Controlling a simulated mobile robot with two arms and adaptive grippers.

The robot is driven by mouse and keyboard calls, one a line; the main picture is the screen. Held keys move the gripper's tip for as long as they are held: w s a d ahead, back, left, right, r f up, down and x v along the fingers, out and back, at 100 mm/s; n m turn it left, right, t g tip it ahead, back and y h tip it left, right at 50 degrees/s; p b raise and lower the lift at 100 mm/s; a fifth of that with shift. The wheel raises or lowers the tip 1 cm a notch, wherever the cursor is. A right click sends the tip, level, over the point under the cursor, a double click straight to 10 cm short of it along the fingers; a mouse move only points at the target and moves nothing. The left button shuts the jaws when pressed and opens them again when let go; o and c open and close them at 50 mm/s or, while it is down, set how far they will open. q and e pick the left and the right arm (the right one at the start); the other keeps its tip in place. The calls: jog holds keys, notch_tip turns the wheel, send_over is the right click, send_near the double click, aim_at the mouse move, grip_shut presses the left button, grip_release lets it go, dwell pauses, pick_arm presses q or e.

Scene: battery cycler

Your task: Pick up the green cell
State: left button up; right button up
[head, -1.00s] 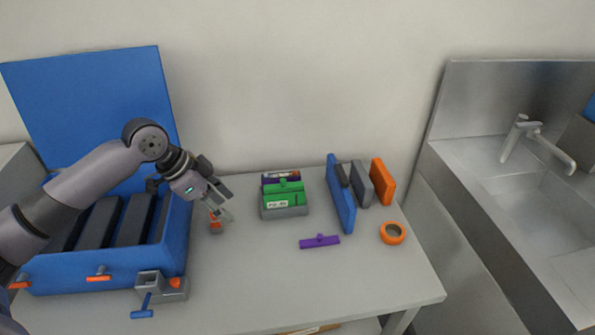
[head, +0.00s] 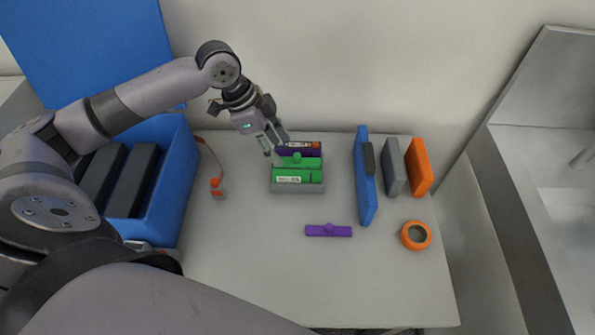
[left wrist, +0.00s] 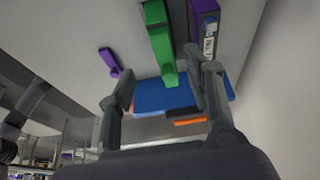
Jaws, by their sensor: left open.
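The green cell (head: 312,177), with a white label on its front, lies in a grey holder (head: 298,188) at the back of the bench. A green piece with a knob (head: 297,161) sits just behind the label. My left gripper (head: 275,146) is open, above and at the back left of the holder, with nothing between its fingers. In the left wrist view, a long green shape (left wrist: 157,38) shows beyond and between the open fingers (left wrist: 162,72). I cannot tell there which green part it is. My right gripper is out of view.
A purple cell (head: 291,153) lies behind the green one. A loose purple bar (head: 328,231) lies in front. Blue (head: 363,185), grey (head: 391,167) and orange (head: 418,166) panels stand to the right, near an orange ring (head: 416,235). A blue case (head: 169,190) stands left.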

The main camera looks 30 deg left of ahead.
aim_at(290, 160)
pick_arm(q)
jog(key=x, duration=0.4)
jog(key=shift+w+f, duration=0.15)
jog(key=shift+f, duration=0.05)
jog(key=p+x, duration=0.1)
jog(key=x, duration=0.4)
jog(key=shift+w+d+p, duration=0.2)
jog(key=shift+w+p, duration=0.05)
jog(key=shift+p, duration=0.1)
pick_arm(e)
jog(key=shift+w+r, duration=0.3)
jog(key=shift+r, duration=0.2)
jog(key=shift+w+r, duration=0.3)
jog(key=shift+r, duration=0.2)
pick_arm(q)
jog(key=shift+c, duration=0.4)
jog(key=shift+c, duration=0.8)
grip_shut()
